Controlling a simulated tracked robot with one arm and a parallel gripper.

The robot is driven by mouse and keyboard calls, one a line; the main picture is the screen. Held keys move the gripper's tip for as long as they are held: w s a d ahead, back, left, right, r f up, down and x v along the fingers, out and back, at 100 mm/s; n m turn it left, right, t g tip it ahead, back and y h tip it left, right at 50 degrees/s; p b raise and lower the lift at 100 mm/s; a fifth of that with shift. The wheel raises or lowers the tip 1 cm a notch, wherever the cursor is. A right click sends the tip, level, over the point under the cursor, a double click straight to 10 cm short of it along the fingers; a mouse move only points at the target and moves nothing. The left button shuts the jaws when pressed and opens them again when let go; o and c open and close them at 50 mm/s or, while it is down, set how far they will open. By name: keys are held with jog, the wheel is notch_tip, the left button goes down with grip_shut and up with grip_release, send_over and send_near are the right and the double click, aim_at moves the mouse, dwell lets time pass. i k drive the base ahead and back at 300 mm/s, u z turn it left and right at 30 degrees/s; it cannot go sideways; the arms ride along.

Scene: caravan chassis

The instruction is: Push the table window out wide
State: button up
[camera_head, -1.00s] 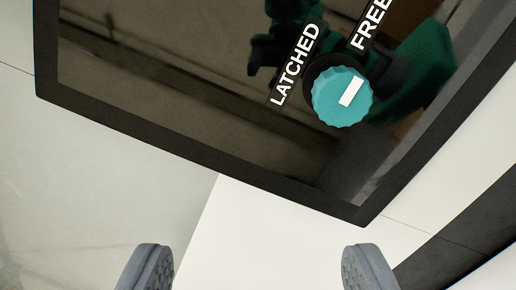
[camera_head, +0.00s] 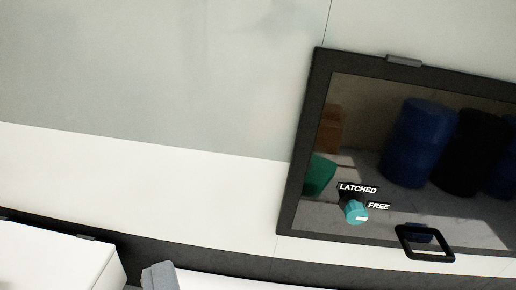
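The table window (camera_head: 300,150) is a dark pane in a black frame, at the right of the view and cut off by its edge. It looks closed against the wall. A teal knob (camera_head: 354,213) sits low on the pane beside the labels LATCHED (camera_head: 357,188) and FREE (camera_head: 378,206). Its white mark points toward FREE. A black loop handle (camera_head: 425,256) is at the window's lower edge. Only one grey finger of my gripper (camera_head: 160,277) shows, at the bottom left, well off centre and apart from the window. The other finger is not visible.
A pale wall (camera_head: 150,80) fills the left and middle. A white box-like unit (camera_head: 55,262) stands at the lower left, and a white surface (camera_head: 250,284) crosses the bottom. A grey hinge piece (camera_head: 403,62) is on the window's top edge. The pane reflects blue barrels.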

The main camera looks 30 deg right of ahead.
aim_at(428, 152)
jog(key=u, duration=0.55)
jog(key=i, duration=0.15)
jog(key=z, duration=1.65)
